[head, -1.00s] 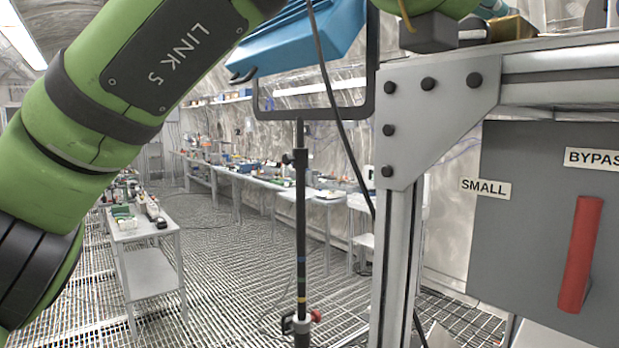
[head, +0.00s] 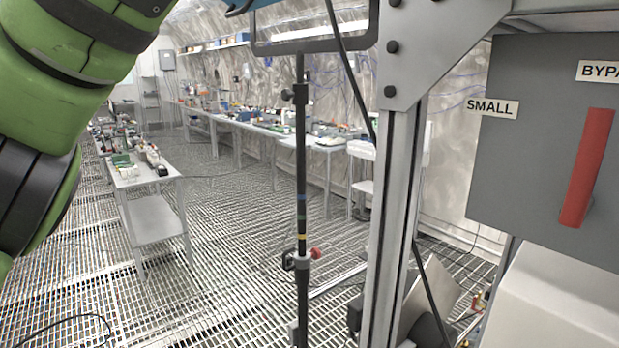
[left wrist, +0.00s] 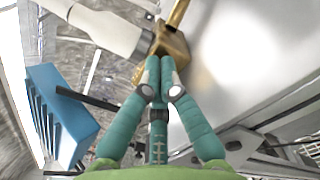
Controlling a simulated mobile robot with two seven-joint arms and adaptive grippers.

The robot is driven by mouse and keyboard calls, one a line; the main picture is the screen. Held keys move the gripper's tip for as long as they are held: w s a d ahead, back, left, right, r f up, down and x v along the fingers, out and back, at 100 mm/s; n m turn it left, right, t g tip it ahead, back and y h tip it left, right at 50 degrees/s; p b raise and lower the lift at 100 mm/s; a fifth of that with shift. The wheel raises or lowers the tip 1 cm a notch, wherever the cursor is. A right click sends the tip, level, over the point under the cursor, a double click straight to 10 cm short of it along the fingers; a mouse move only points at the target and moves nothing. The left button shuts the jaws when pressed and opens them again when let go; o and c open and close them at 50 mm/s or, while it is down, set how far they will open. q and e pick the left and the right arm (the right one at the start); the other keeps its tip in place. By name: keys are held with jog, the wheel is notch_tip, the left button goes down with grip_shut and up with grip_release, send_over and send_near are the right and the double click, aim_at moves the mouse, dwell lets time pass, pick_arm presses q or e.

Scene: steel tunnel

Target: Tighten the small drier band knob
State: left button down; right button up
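The label "SMALL" (head: 492,107) is on a grey panel (head: 530,165) at the right of the head view. I cannot identify a drier band knob for certain. In the left wrist view, my left gripper (left wrist: 160,68) has teal fingers drawn close together. Their tips are at a brass-coloured block (left wrist: 172,45) with a short bar, on or beside a pale metal surface. Whether the fingers grip the block or only touch or overlap it is unclear. My left gripper is outside the head view. My right gripper is in neither view.
A red handle (head: 587,168) is on the panel under a cut-off "BYPA" label. A steel post (head: 388,225) and a dark pole (head: 301,190) with a red clamp knob (head: 315,253) stand nearby. A blue box (left wrist: 62,112) is left in the wrist view. Grating floor lies beyond.

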pick_arm(q)
jog(key=shift+w+a+r, duration=0.1)
dwell(0.3)
jog(key=shift+s+a+b, duration=0.35)
jog(key=shift+a+b, duration=0.05)
jog(key=shift+b, duration=0.15)
jog(key=b+v, duration=0.2)
jog(key=v, duration=0.3)
jog(key=shift+d, duration=0.15)
